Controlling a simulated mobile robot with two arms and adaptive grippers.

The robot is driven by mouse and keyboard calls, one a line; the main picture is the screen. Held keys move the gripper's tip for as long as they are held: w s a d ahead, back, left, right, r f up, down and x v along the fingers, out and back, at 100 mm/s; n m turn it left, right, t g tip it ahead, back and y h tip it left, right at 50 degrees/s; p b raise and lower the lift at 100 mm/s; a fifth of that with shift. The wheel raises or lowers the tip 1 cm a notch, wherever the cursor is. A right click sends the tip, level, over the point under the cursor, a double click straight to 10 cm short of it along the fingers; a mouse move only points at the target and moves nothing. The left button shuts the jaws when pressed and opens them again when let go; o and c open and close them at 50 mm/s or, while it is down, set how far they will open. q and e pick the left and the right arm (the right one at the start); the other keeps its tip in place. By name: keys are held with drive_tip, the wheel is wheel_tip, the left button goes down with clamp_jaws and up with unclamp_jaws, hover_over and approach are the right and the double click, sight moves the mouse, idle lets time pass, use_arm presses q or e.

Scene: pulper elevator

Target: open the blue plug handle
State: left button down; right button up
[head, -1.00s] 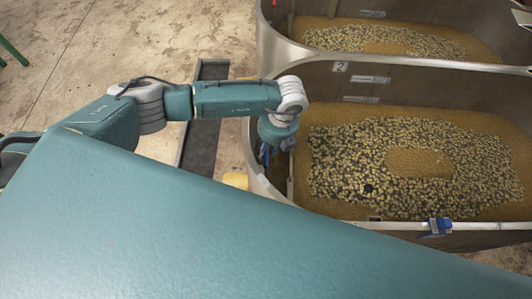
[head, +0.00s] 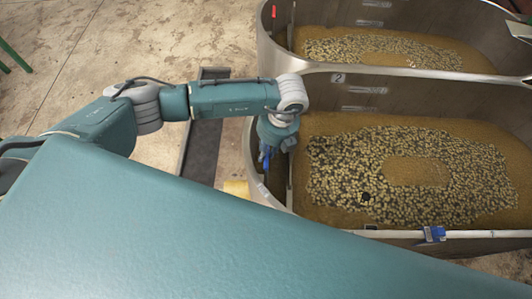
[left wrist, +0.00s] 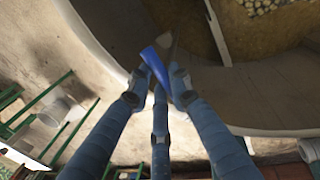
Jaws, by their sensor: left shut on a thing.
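The blue plug handle (left wrist: 155,63) is a flat blue bar at the inner left end of the tank marked 2. In the left wrist view it lies between the fingertips of my left gripper (left wrist: 158,85), which is shut on it. In the head view my left gripper (head: 265,160) points down at the tank's left rim. A little blue shows there, but the wrist and fingers hide most of the handle. My right gripper is not in view.
The tank (head: 252,165) has a curved metal rim and holds brown liquid with floating cherries (head: 330,165). A second tank (head: 268,50) stands behind it. A blue clamp (head: 434,234) sits on the front rim. A dark floor channel (head: 203,145) runs left of the tank.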

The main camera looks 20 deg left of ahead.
use_arm(q)
wheel_tip(320, 180, up, 4)
drive_tip(key=shift+f+p, duration=0.1)
drive_tip(key=shift+p, duration=0.4)
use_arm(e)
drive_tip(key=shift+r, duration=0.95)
use_arm(q)
drive_tip(key=c, duration=1.8)
unclamp_jaws()
drive_tip(key=shift+f, duration=0.1)
drive_tip(key=shift+d, duration=0.1)
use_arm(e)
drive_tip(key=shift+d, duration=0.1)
use_arm(q)
drive_tip(key=r, duration=0.4)
drive_tip(key=d+r, duration=0.1)
drive_tip(key=r, duration=0.3)
drive_tip(key=d+r, duration=0.1)
drive_tip(key=r, duration=0.3)
drive_tip(key=shift+w+d, duration=0.1)
drive_tip(key=shift+w, duration=0.2)
drive_tip(key=shift+f, duration=0.1)
